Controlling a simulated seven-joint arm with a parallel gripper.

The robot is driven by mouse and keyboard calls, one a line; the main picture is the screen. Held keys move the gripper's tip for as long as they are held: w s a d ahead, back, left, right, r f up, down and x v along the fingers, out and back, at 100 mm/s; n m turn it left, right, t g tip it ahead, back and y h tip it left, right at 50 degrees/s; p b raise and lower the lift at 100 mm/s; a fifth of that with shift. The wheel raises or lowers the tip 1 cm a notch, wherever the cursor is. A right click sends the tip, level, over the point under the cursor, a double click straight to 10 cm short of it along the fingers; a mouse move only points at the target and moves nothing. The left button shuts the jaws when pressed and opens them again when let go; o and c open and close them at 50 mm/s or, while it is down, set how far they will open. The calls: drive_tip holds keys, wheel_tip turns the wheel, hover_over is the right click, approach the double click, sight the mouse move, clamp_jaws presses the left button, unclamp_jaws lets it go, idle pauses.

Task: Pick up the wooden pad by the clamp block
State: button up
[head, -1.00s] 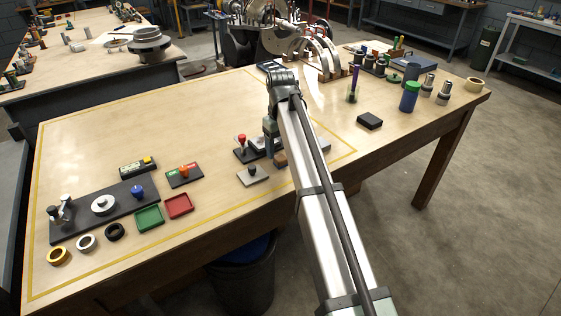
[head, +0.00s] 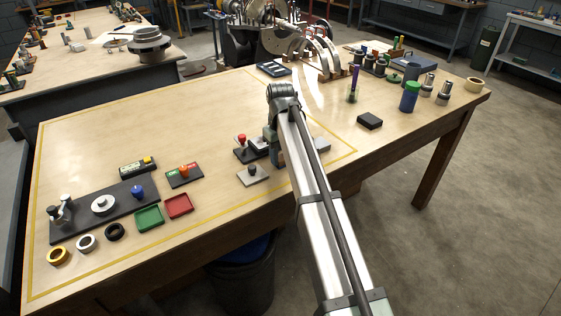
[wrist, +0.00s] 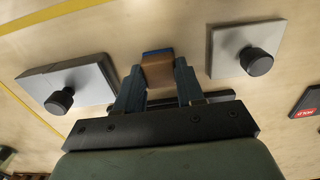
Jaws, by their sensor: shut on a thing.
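The wooden pad (wrist: 158,71) is a small brown block with a blue edge, between my gripper's fingers in the wrist view. My gripper (wrist: 158,84) is shut on it, one finger against each side. In the head view my gripper (head: 277,157) is low over the table, partly behind my arm, and the pad is hidden. What looks like the clamp block, a dark base with a red knob (head: 242,139), stands just left of my gripper. I cannot tell whether the pad still touches the table.
A grey plate with a black knob (wrist: 243,52) lies right of the pad in the wrist view; another knobbed plate (wrist: 72,84) lies left. Red (head: 179,206) and green (head: 149,217) trays and a black box (head: 369,121) lie farther off. The table's middle is clear.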

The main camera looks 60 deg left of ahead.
sight(281, 157)
drive_tip(key=shift+c, duration=0.9)
wheel_tip(281, 157, up, 10)
